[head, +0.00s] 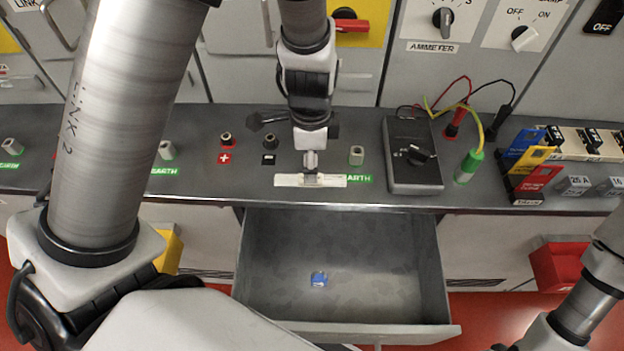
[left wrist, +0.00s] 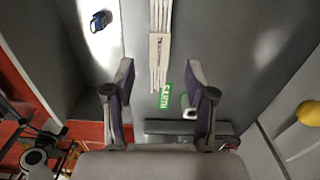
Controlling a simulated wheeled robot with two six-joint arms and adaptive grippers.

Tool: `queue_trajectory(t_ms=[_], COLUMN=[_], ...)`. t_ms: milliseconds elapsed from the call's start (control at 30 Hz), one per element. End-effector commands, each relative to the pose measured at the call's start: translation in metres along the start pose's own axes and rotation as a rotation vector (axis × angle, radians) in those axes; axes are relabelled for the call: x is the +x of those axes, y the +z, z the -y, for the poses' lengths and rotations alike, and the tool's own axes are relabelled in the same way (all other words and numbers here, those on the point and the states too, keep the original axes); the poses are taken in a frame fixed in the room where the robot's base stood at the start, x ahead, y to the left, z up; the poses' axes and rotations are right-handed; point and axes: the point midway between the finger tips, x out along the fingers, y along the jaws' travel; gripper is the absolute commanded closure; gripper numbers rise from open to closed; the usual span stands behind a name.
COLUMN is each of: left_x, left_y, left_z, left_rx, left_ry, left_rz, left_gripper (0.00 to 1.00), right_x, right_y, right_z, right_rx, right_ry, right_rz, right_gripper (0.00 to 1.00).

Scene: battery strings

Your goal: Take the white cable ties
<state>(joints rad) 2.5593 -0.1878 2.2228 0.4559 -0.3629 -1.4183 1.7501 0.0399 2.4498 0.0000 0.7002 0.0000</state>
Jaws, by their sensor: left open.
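The white cable ties (head: 290,180) lie as a flat bundle along the front edge of the grey bench, just behind the open drawer. In the left wrist view the bundle (left wrist: 160,55) is a set of thin white strips with a pale printed band around them. My left gripper (head: 311,168) points down over the middle of the bundle and hides part of it in the head view. In the left wrist view the left gripper (left wrist: 159,75) is open, with the bundle lying between and beyond its fingers, not gripped. My right gripper is out of view; only part of the right arm shows.
The open drawer (head: 345,262) below the bench holds a small blue item (head: 319,279). A dark grey box with a knob (head: 412,155) stands right of the ties. A white-grey post (head: 356,155) and EARTH label (head: 362,179) are close by.

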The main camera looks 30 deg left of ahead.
Motion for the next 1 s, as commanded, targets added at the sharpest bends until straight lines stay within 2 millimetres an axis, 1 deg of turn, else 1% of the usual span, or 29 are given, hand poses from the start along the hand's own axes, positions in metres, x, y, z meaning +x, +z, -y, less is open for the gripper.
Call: queue_trajectory(t_ms=[133, 200, 233, 300, 467, 500, 533, 567, 600, 633, 667, 1000], left_x=[0.026, 0.039, 0.043, 0.046, 0.046, 0.046, 0.046, 0.046, 0.046, 0.046, 0.046, 0.045], left_y=[0.0, -0.001, -0.001, -0.001, -0.001, -0.001, -0.001, -0.001, -0.001, -0.001, -0.001, -0.001], left_z=[-0.001, 0.0, 0.0, 0.0, 0.001, 0.001, 0.001, 0.001, 0.001, 0.001, 0.001, 0.001], left_rx=[-0.001, -0.001, 0.0, -0.001, 0.0, 0.0, 0.0, 0.0, 0.0, 0.0, 0.0, 0.0], left_ry=[0.004, 0.002, 0.002, 0.0, -0.001, -0.001, -0.001, -0.001, -0.001, -0.001, -0.001, -0.001], left_rz=[0.003, 0.001, 0.001, 0.001, 0.0, 0.0, 0.0, 0.0, 0.0, 0.0, 0.0, 0.0], left_gripper=[0.45, 0.45, 0.45, 0.45, 0.45, 0.52, 0.62, 0.73, 0.87, 0.98, 1.0, 1.0], right_x=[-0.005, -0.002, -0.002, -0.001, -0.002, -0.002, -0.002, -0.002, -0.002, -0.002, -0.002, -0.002], right_y=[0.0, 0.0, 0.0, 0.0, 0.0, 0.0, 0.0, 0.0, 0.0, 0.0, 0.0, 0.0], right_z=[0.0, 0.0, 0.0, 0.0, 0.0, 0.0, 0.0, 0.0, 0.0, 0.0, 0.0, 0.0], right_rx=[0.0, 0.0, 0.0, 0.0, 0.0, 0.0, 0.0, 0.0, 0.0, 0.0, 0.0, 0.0], right_ry=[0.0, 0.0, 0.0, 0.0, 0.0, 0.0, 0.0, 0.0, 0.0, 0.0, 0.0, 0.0], right_rz=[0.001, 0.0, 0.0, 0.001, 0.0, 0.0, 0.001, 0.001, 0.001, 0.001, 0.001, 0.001], right_gripper=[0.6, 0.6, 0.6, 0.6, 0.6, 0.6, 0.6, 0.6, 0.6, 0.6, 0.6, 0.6])
